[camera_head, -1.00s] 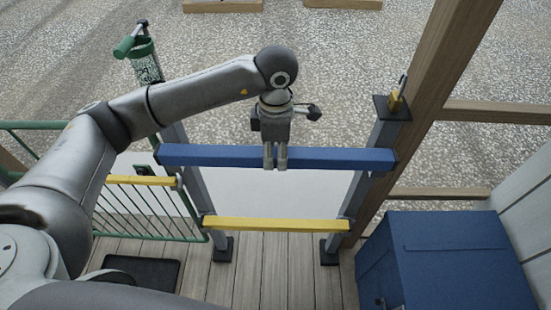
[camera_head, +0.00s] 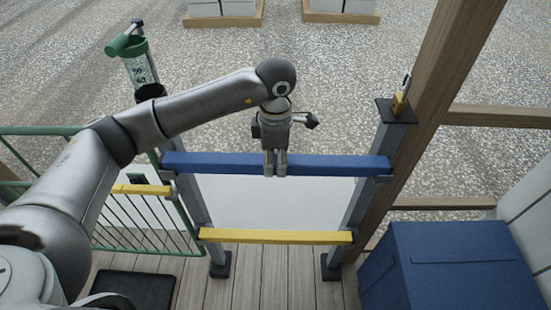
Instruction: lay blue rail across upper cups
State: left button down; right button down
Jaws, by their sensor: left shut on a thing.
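The blue rail (camera_head: 220,164) lies level across the gap between two grey posts, the left post (camera_head: 186,200) and the right post (camera_head: 362,200). My left gripper (camera_head: 275,172) is shut on the rail near its middle, from above. The rail's right end is at a dark upper cup (camera_head: 384,178) on the right post. Its left end is by the left post, where the upper cup is mostly hidden; I cannot tell whether the rail rests in the cups. A yellow rail (camera_head: 275,236) spans the posts lower down. My right gripper is out of view.
A blue box (camera_head: 450,262) stands at the lower right, by a wooden post (camera_head: 430,110). A green railing (camera_head: 150,225) and a green-topped clear tube (camera_head: 138,65) are at the left. A brass padlock (camera_head: 400,103) sits on the right post's top plate.

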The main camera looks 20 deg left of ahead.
pick_arm(q)
jog(key=shift+f, duration=0.1)
dwell(0.3)
jog(key=c, duration=0.9)
grip_release()
notch_tip(320, 180, up, 12)
jog(key=shift+f, duration=0.1)
